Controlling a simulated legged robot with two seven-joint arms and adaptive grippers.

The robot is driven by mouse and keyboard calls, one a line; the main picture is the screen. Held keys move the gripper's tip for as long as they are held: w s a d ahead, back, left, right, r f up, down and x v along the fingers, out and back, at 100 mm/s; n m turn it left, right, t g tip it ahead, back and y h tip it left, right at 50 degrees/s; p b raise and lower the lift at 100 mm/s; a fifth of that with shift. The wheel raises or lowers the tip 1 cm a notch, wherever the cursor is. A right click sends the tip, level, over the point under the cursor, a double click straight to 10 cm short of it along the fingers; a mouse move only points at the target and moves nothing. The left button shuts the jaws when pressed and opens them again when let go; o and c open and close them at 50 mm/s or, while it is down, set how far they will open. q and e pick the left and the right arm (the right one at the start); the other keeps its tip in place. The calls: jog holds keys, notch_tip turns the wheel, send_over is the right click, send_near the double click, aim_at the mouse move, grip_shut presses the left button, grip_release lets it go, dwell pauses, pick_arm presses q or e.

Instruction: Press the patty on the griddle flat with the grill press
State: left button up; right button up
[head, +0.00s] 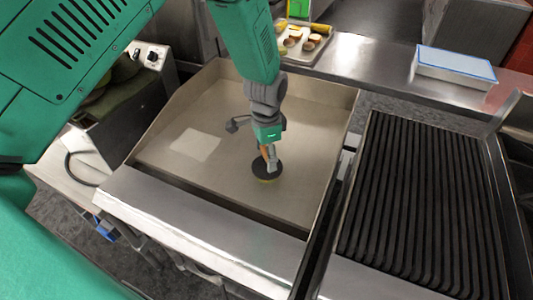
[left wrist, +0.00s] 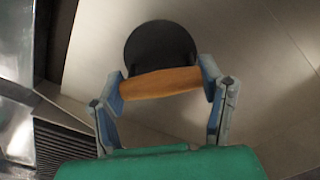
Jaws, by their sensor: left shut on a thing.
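The grill press (head: 266,170) is a dark round plate with an orange-brown handle, low over the middle of the griddle (head: 215,180). My left gripper (head: 269,155) is shut on its handle from above. In the left wrist view, the wooden handle (left wrist: 160,83) lies between the two fingers of the left gripper (left wrist: 163,88), with the black round plate (left wrist: 160,46) beyond it. My right gripper is not in view.
A ribbed dark grill (head: 425,200) stands right of the griddle. Behind are a tray of food (head: 300,45) and a blue-topped box (head: 455,65) on the steel counter. Raised walls edge the griddle. Its surface around the press is clear.

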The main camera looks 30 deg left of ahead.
pick_arm(q)
jog(key=shift+s+f, duration=0.25)
jog(key=shift+s, duration=0.05)
jog(key=shift+w+r+p, duration=0.15)
jog(key=shift+r+p, duration=0.35)
jog(key=shift+w+r+p, duration=0.15)
jog(key=shift+r+p, duration=0.3)
jog(key=shift+r, duration=0.05)
notch_tip(320, 180, up, 5)
jog(key=p, duration=0.4)
jog(key=shift+r, duration=1.15)
